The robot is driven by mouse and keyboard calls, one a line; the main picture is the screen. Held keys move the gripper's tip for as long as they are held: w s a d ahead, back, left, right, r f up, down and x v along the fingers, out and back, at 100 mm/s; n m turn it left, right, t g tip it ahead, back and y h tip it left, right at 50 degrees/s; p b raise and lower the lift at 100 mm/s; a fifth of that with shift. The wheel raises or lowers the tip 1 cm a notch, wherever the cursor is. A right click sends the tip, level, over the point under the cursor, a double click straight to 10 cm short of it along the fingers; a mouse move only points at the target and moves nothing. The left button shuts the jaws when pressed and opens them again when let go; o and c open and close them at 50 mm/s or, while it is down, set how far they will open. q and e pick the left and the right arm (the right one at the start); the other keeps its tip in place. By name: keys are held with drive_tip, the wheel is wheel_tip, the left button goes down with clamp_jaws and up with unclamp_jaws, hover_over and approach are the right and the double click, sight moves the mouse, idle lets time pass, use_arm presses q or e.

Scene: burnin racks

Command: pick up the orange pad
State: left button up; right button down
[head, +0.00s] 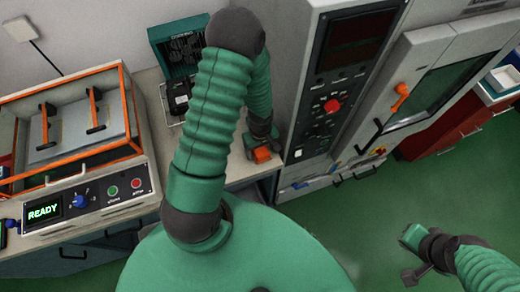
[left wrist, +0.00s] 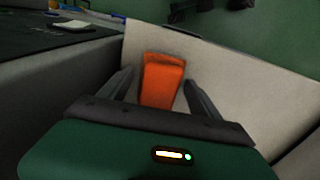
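The orange pad (head: 262,155) lies on the light bench top beside the tall grey cabinet, below my left gripper (head: 262,142). In the left wrist view the orange pad (left wrist: 162,82) lies between the two dark fingers of my left gripper (left wrist: 160,92). The fingers are apart, one on each side of the pad, with a gap visible to each. The pad's near end is hidden behind the gripper body. My right gripper (head: 408,258) hangs at the lower right over the green floor, away from the bench. Its fingers are not clear enough to judge.
A machine with an orange frame and a READY display (head: 42,211) stands on the bench at left. A green rack (head: 180,45) stands at the back. The tall grey cabinet (head: 300,110) borders the bench on the right. Green floor (head: 350,225) is open at lower right.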

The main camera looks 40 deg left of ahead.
sight(261, 152)
use_arm(q)
drive_tip(key=c, duration=1.1)
drive_tip(key=shift+c, duration=0.2)
drive_tip(key=shift+r, duration=0.1)
drive_tip(key=shift+r, duration=0.25)
drive_tip(key=r, duration=0.2)
drive_tip(key=shift+s+d+r, duration=0.3)
drive_tip(key=shift+r, duration=0.1)
drive_tip(key=s+d+r+p, duration=0.1)
drive_tip(key=s+d+p, duration=0.8)
drive_tip(key=s, duration=0.3)
drive_tip(key=shift+d+r+p, duration=0.25)
drive_tip(key=shift+r+p, duration=0.05)
drive_tip(key=shift+p, duration=0.05)
